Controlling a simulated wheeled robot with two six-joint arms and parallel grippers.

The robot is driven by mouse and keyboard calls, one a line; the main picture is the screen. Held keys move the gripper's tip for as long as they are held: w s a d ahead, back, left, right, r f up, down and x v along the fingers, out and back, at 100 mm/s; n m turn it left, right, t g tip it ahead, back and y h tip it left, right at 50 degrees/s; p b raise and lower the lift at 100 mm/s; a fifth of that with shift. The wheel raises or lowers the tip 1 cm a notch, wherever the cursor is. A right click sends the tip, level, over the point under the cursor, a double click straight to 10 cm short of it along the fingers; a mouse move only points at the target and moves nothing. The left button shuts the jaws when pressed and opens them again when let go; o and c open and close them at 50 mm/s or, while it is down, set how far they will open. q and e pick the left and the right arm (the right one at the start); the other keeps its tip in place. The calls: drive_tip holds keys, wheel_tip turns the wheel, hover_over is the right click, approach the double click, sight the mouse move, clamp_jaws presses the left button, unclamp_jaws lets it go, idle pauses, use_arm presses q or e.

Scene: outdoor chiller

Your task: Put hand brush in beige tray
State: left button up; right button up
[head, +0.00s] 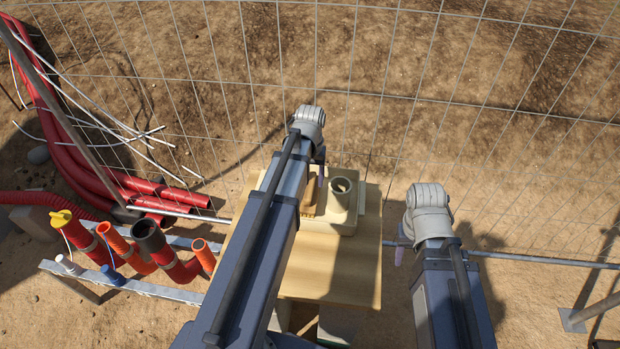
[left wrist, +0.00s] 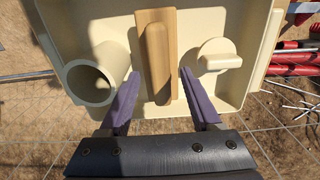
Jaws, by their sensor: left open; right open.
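The beige tray (head: 346,229) sits on the wooden table and fills much of the left wrist view (left wrist: 248,90). The wooden hand brush (left wrist: 155,60) lies inside the tray, between a beige tube and a round beige piece; part of it shows in the head view (head: 310,197). My left gripper (left wrist: 159,73) is open, with its purple fingers apart on either side of the brush's near end; whether they touch it cannot be told. In the head view my left gripper (head: 320,158) is mostly hidden by its arm. My right gripper (head: 401,254) is largely hidden beneath its wrist, right of the table.
The beige tube (head: 341,194) stands in the tray; the round beige piece (left wrist: 217,56) with a raised grip is also in it. The table (head: 345,275) is bare at its front right. Orange and red pipes (head: 165,250) stand at left; a wire fence (head: 420,95) runs behind.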

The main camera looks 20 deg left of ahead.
use_arm(q)
wheel_tip(320, 180, up, 9)
drive_tip(key=p, duration=0.8)
drive_tip(key=s+d+m, duration=0.3)
drive_tip(key=s+d, duration=0.4)
drive_tip(key=d, duration=0.3)
drive_tip(key=s+d+m+y, duration=0.1)
drive_tip(key=s+d+m, duration=0.2)
drive_tip(key=s+d, duration=0.4)
drive_tip(key=d, duration=0.3)
drive_tip(key=shift+m, duration=0.4)
drive_tip(key=shift+d+r, duration=0.1)
